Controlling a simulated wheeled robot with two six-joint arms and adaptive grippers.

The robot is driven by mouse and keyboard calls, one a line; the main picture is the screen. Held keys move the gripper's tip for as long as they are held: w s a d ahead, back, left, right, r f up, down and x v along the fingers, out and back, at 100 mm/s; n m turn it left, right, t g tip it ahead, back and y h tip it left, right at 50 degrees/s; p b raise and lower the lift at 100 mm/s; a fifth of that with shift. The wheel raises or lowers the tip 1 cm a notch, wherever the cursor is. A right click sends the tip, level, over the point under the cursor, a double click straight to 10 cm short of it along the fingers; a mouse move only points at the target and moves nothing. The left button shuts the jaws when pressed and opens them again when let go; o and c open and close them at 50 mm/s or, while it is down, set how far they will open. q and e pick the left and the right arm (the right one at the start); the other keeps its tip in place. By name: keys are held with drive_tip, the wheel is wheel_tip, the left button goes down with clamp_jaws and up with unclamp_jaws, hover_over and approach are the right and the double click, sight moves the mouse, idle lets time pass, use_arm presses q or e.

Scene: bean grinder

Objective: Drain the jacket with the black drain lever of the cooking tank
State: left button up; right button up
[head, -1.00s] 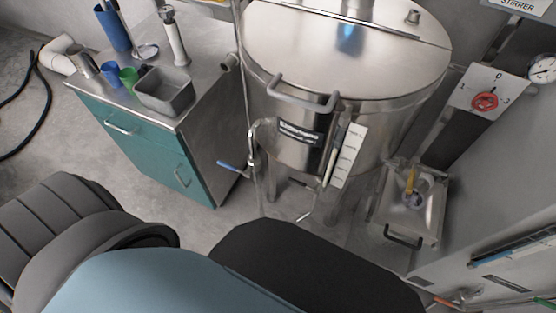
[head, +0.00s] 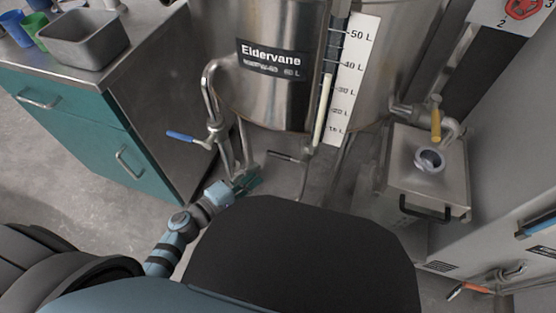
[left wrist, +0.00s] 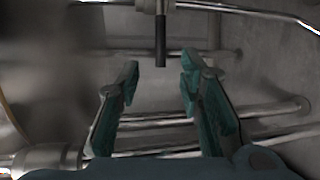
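The cooking tank (head: 228,82) stands on legs ahead of me in the head view, with an "Eldervane" label and a litre scale. A small dark lever (head: 285,156), which looks like the black drain lever, sticks out to the left under the tank, below the scale. In the left wrist view a black lever end (left wrist: 160,42) points down between and beyond my fingertips, apart from both. My left gripper (head: 250,184) is low in front of the tank, left of and below the lever. Its teal fingers (left wrist: 159,78) are open and empty. My right gripper is not in view.
A blue-handled valve (head: 188,139) hangs on a pipe left of the tank. A yellow-handled valve (head: 436,124) is over a steel box (head: 450,185) at the right. A teal cabinet (head: 75,135) stands at the left. Pipes or legs cross behind the fingers in the wrist view.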

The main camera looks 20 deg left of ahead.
sight(279, 155)
use_arm(q)
drive_tip(key=b+x, duration=0.1)
drive_tip(key=x, duration=0.9)
drive_tip(key=shift+w+d+f+b, duration=0.1)
drive_tip(key=shift+w+f+b, duration=0.05)
drive_tip(key=shift+w+b, duration=0.15)
drive_tip(key=shift+w+d, duration=0.25)
drive_tip(key=shift+w, duration=0.15)
clamp_jaws()
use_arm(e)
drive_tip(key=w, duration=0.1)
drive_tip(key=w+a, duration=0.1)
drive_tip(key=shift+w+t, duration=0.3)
